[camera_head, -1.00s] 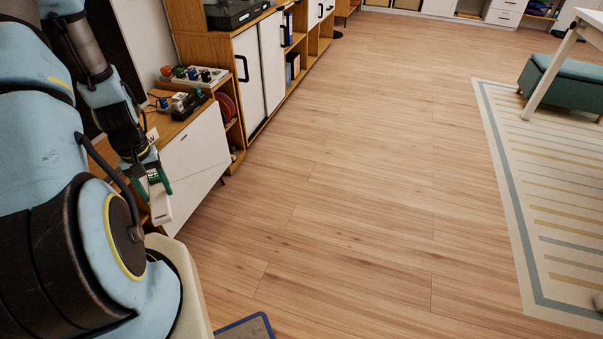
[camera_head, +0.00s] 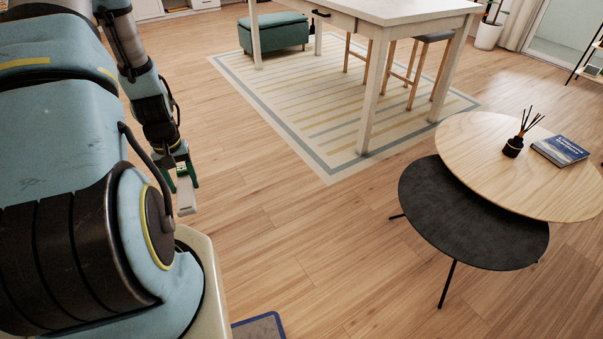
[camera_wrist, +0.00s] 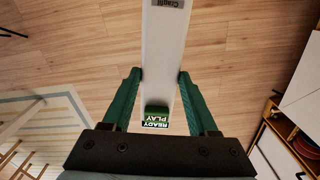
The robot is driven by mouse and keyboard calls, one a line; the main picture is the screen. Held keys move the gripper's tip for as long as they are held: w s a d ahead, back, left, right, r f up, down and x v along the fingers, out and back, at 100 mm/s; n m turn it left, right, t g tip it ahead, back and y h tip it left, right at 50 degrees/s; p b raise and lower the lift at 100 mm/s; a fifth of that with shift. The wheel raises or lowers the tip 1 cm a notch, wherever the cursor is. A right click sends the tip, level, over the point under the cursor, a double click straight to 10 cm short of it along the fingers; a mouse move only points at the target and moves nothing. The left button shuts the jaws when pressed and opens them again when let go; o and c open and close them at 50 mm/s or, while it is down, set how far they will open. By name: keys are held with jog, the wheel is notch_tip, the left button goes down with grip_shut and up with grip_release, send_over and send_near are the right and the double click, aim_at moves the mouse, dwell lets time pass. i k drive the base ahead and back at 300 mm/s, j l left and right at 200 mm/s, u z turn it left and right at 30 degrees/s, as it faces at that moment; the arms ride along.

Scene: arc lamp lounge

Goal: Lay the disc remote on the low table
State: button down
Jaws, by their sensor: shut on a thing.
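The disc remote is a long white bar with a green patch of white lettering. In the wrist view the remote (camera_wrist: 163,55) lies between the two green fingers of my gripper (camera_wrist: 157,78), its far end running past the top edge. In the head view my gripper (camera_head: 183,178) hangs over bare floor at the left, with the remote (camera_head: 187,203) pointing down. The low table is a pair of nested rounded tops at the right: a higher pale wooden top (camera_head: 470,145) and a lower dark top (camera_head: 455,225) on thin black legs. A wide floor gap separates it from my gripper.
On the wooden top stand a black reed diffuser (camera_head: 513,147) and a blue book (camera_head: 560,150). The dark top is bare. A tall white table (camera_head: 390,10) with stools stands on a striped rug (camera_head: 310,100).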

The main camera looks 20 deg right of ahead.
aim_at(454, 222)
jog(key=l+z, duration=0.1)
jog(key=l, duration=0.35)
jog(key=i+l+z, duration=0.1)
jog(key=l, duration=0.3)
jog(key=i+l+z, duration=0.15)
jog(key=l, duration=0.25)
jog(key=i+l+z, duration=0.1)
jog(key=l, duration=0.3)
jog(key=i+l+z, duration=0.1)
jog(key=l, duration=0.3)
